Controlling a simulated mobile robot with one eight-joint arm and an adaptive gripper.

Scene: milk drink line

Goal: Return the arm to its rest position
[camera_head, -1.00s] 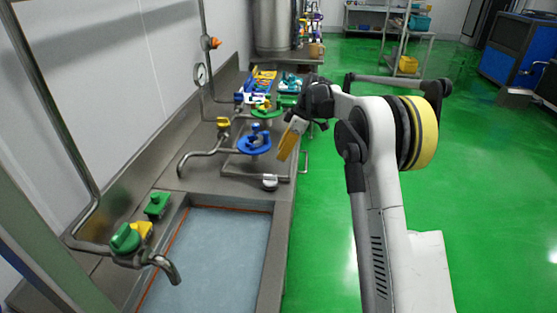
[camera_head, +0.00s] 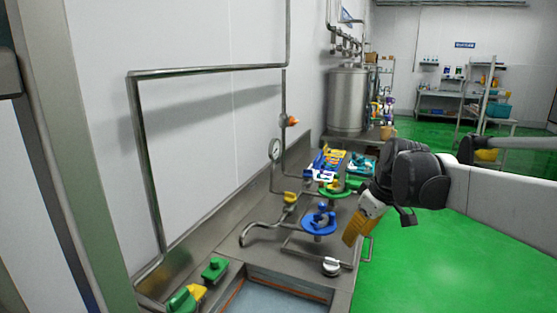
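My gripper (camera_head: 358,226) is at the right of centre, pointing down and left. Its yellow end hangs close to the right edge of the steel counter. I cannot tell from this view whether the fingers are apart, and I see nothing held in it. My arm reaches in from the right side of the picture, with its dark wrist at the end.
The steel counter (camera_head: 262,236) carries a blue valve wheel (camera_head: 319,224), a green wheel (camera_head: 336,190), a white-topped knob (camera_head: 331,267) and a sink (camera_head: 280,299). A steel tank (camera_head: 347,102) stands behind. Green floor (camera_head: 440,250) on the right is clear.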

